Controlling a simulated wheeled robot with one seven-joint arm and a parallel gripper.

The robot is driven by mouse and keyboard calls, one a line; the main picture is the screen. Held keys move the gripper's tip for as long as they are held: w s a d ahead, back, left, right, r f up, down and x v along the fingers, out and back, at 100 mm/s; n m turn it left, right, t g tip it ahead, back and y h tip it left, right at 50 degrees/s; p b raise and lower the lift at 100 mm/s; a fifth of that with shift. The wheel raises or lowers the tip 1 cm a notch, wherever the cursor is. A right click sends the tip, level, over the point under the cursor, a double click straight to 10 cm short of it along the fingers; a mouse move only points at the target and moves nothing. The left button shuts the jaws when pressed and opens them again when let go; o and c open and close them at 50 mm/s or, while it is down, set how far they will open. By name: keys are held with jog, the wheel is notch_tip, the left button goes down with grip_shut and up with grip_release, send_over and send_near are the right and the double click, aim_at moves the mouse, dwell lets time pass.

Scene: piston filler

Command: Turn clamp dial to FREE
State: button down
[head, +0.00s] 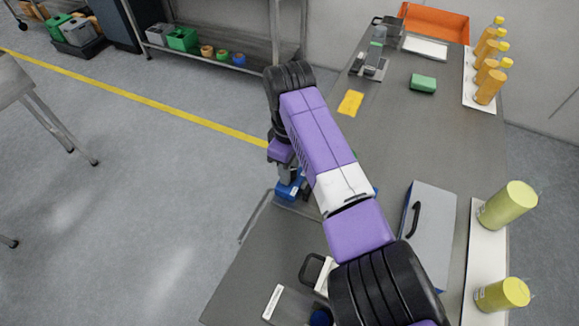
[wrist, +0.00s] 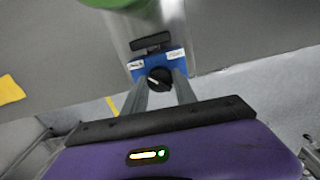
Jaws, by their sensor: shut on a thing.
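The clamp dial (wrist: 159,77) is a round black knob with a pale mark, on the front of a blue block (wrist: 149,63). Two small white labels sit on the block, one to each side above the dial; their words are too small to read, so I cannot tell which one the dial points at. My gripper (wrist: 159,88) is shut on the dial, one finger on each side of it. In the head view the blue block (head: 290,188) shows partly at the table's left edge, below my gripper (head: 285,174); my arm hides the dial there.
A grey case with a black handle (head: 430,236) stands right of my arm. Yellow-green cylinders (head: 507,205) and orange bottles (head: 489,85) line the right side. Open floor is to the left.

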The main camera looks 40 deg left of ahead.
jog(key=shift+r+n, duration=0.1)
jog(key=shift+n, duration=0.3)
jog(key=c, duration=1)
grip_release()
notch_tip(320, 180, up, 8)
jog(key=shift+f+b, duration=0.15)
jog(key=shift+b, duration=0.35)
